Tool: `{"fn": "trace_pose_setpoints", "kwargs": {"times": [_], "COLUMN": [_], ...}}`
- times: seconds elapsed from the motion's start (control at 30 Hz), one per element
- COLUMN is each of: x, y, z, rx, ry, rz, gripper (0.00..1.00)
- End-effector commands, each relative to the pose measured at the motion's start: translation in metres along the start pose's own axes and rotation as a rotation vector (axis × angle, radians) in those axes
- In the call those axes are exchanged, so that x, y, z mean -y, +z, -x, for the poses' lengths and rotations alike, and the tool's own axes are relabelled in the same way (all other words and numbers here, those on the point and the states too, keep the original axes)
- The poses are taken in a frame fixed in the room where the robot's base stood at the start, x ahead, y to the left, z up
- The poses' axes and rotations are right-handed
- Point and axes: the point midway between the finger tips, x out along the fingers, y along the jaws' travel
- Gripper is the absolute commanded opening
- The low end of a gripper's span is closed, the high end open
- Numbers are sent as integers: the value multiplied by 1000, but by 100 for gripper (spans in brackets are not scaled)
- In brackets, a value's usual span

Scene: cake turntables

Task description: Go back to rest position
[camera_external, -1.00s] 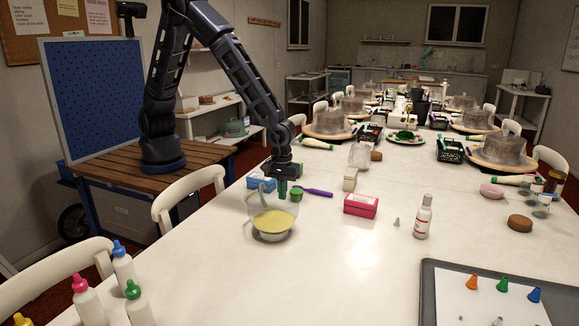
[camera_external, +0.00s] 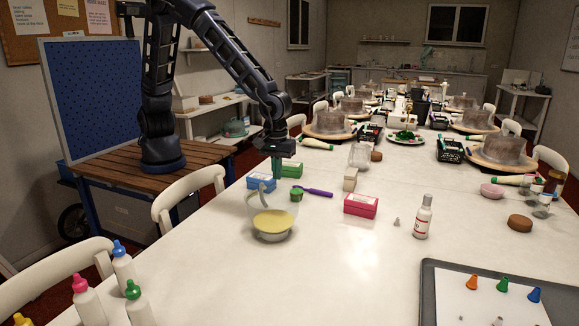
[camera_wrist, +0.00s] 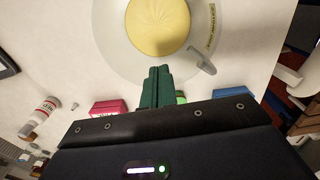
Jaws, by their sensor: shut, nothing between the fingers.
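My gripper (camera_external: 277,168) hangs from the arm above the left side of the white table, behind the clear bowl. Its green fingers are together with nothing between them; they also show in the wrist view (camera_wrist: 156,87). The clear bowl (camera_external: 273,224) with yellow contents stands on the table in front of my gripper, apart from it. In the wrist view the bowl (camera_wrist: 205,40) lies beyond the fingertips.
Near the gripper are a green box (camera_external: 290,169), a blue box (camera_external: 261,182), a small green pot (camera_external: 296,194), a purple-handled tool (camera_external: 318,192) and a pink box (camera_external: 360,205). A white bottle (camera_external: 423,217) stands right. The front middle table is clear.

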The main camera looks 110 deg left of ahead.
Motion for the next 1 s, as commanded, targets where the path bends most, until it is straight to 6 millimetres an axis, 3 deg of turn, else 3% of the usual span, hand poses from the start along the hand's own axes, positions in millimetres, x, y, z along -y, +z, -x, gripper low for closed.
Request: {"fn": "trace_pose_setpoints", "kwargs": {"times": [0.37, 0.57, 1.0], "x": [5, 28, 100], "y": [-4, -18, -54], "z": [18, 59, 148], "rx": [11, 48, 94], "ry": [6, 32, 124], "rz": [-25, -145, -483], "gripper": [0, 0, 0]}}
